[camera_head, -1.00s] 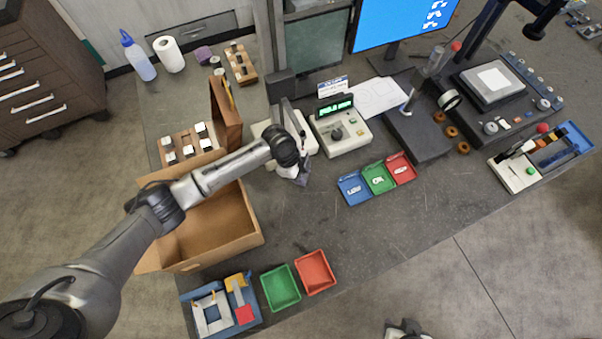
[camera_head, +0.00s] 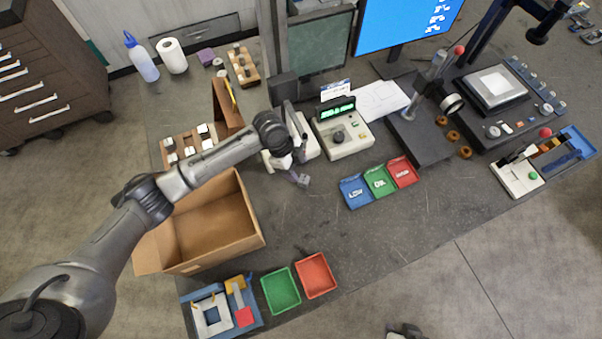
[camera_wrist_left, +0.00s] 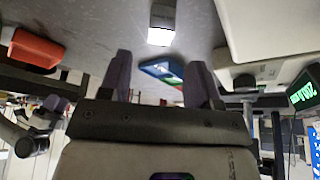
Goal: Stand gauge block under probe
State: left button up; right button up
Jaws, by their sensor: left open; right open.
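A small grey block (camera_head: 304,181), which looks like the gauge block, stands on the bench in front of the white comparator stand (camera_head: 303,136). In the left wrist view the block (camera_wrist_left: 162,20) shows beyond my fingers, with one bright white face. My left gripper (camera_head: 292,171) is open beside the block, on its left, and its fingers (camera_wrist_left: 160,78) hold nothing. The probe tip is hidden or too small to tell. The readout box (camera_head: 341,125) with a green display stands right of the stand. My right gripper (camera_head: 405,331) is barely in view at the bottom edge.
An open cardboard box (camera_head: 213,225) lies under my left arm. Blue (camera_head: 355,191), green (camera_head: 380,181) and red (camera_head: 403,171) labelled trays sit right of the block. Green (camera_head: 281,290) and red (camera_head: 315,275) bins stand at the front edge. The bench between is clear.

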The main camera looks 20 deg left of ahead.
pick_arm(q)
jog(key=v, duration=0.6)
dwell(0.3)
